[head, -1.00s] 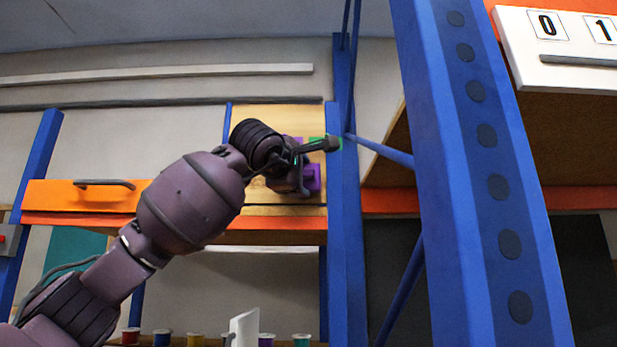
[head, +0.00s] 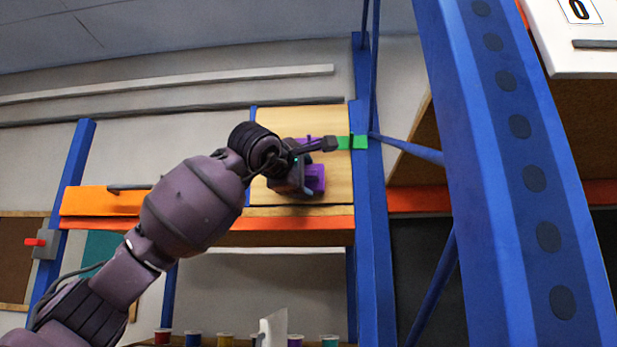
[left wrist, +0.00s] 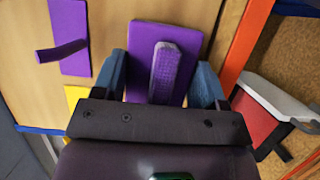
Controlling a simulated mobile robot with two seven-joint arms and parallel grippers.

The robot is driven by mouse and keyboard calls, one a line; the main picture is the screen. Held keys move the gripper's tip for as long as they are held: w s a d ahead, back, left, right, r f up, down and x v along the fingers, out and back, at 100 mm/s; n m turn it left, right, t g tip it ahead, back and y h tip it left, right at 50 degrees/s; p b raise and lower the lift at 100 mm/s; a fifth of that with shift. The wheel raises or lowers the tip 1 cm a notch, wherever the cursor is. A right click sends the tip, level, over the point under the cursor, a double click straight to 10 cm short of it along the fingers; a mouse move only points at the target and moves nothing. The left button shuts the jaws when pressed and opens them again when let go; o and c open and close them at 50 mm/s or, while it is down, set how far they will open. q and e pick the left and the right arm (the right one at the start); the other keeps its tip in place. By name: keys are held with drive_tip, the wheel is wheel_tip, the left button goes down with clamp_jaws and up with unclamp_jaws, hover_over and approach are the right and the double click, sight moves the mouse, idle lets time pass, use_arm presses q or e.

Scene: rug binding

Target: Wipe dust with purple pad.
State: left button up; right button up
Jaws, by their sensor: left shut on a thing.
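The purple pad (left wrist: 190,50) with its ribbed grip sits between the blue-grey fingers of my left gripper (left wrist: 163,82), which is shut on it. In the head view, part of the pad (head: 316,179) shows beside my left gripper (head: 297,172), in front of a wooden board (head: 330,118). Whether the pad touches the board I cannot tell. A second purple plate with a handle (left wrist: 70,35) lies to the left in the left wrist view. I make out no dust. My right gripper is not in view.
A blue post (head: 366,220) and a large blue perforated upright (head: 500,180) stand right of the board. A green block (head: 360,142) is at its right edge. An orange beam (head: 290,223) runs below. Several small pots (head: 227,340) stand lower down.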

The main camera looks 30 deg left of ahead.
use_arm(q)
drive_tip(key=s+a, duration=0.4)
drive_tip(key=a, duration=0.4)
drive_tip(key=shift+s+a, duration=0.2)
idle(0.8)
drive_tip(key=shift+s, duration=0.1)
drive_tip(key=shift+s+d+b, duration=0.1)
drive_tip(key=shift+s+d, duration=0.4)
drive_tip(key=shift+s, duration=0.35)
drive_tip(key=shift+s+d+b, duration=0.15)
drive_tip(key=shift+s+d, duration=0.3)
drive_tip(key=shift+s, duration=0.35)
drive_tip(key=shift+s+d+b, duration=0.1)
drive_tip(key=shift+s+d, duration=0.4)
drive_tip(key=shift+s, duration=0.35)
drive_tip(key=s, duration=0.1)
drive_tip(key=s+d, duration=0.1)
drive_tip(key=shift+s+d, duration=0.25)
drive_tip(key=shift+s, duration=0.1)
drive_tip(key=shift+w, duration=0.1)
